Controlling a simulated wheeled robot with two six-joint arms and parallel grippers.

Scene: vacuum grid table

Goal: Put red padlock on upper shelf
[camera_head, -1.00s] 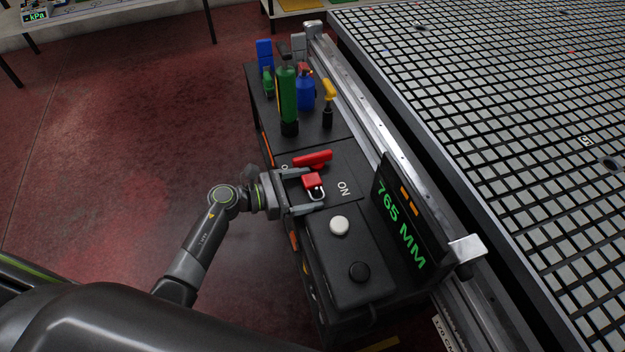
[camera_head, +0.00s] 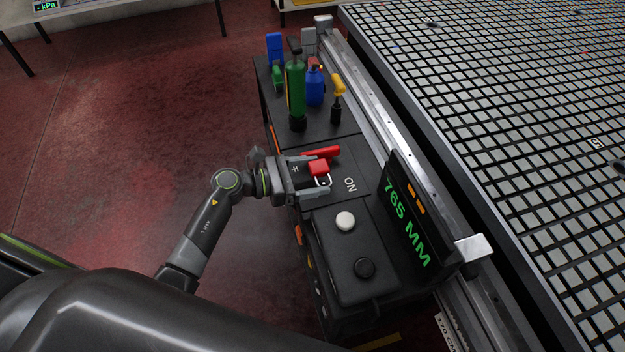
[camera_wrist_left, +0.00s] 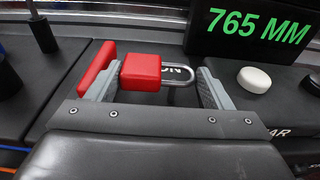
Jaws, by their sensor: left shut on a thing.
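The red padlock (camera_head: 319,167) has a block-shaped body and a silver shackle. It is at the dark console's switch panel, beside a red lever handle (camera_head: 322,153). My left gripper (camera_head: 324,177) comes in from the left and is shut on the padlock. In the left wrist view, the padlock (camera_wrist_left: 141,72) lies crosswise between the two grey fingers, with its body toward the left finger and its shackle toward the right finger. The red handle (camera_wrist_left: 97,66) is just outside the left finger. I cannot tell whether the padlock still touches the panel. My right gripper is not in view.
A display reading 765 MM (camera_head: 408,215) stands right of the panel. A box with a white button (camera_head: 345,220) and a black button (camera_head: 364,267) is in front. A green bottle (camera_head: 296,90), a blue bottle (camera_head: 315,88) and a yellow-handled tool (camera_head: 337,95) stand behind. The grid table (camera_head: 510,120) is at right.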

